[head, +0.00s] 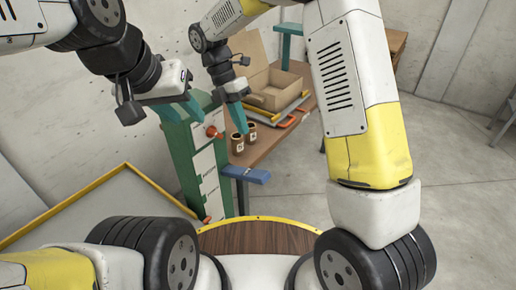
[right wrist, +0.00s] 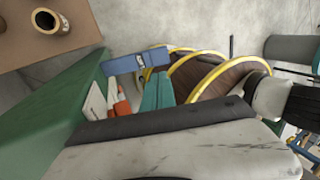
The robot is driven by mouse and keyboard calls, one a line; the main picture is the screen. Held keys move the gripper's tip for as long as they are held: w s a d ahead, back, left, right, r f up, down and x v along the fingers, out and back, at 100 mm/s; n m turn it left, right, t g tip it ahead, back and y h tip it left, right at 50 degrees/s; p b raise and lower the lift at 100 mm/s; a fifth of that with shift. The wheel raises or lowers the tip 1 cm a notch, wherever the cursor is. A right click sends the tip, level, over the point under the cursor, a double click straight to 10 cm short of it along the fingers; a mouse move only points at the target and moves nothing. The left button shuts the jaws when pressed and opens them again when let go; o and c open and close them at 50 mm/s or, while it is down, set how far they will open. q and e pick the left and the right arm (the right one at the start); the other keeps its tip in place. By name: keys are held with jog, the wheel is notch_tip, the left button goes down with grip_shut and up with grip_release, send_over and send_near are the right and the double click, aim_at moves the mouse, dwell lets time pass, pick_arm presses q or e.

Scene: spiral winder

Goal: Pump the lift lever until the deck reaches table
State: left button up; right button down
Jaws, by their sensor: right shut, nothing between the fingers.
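The green lift post (head: 183,150) stands left of the table, with a white marked panel (head: 208,172) and orange pieces on it. A blue lever (head: 247,174) sticks out to the right of the post, roughly level. A grey deck with a yellow rim (head: 110,205) lies low at the left. My left gripper (head: 183,110) is beside the post's top; its finger gap is unclear. My right gripper (head: 240,118) is shut and empty, above the lever in the head view. The right wrist view shows its teal fingers (right wrist: 157,90) near the blue lever (right wrist: 137,61), apparently not holding it.
The brown table (head: 262,146) carries an open cardboard box (head: 272,85), two small cups (head: 244,138) and orange-handled items (head: 297,116). One cup (right wrist: 47,20) shows in the right wrist view. Bare concrete floor (head: 460,160) lies to the right.

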aim_at(260, 174)
jog(key=x, duration=1.4)
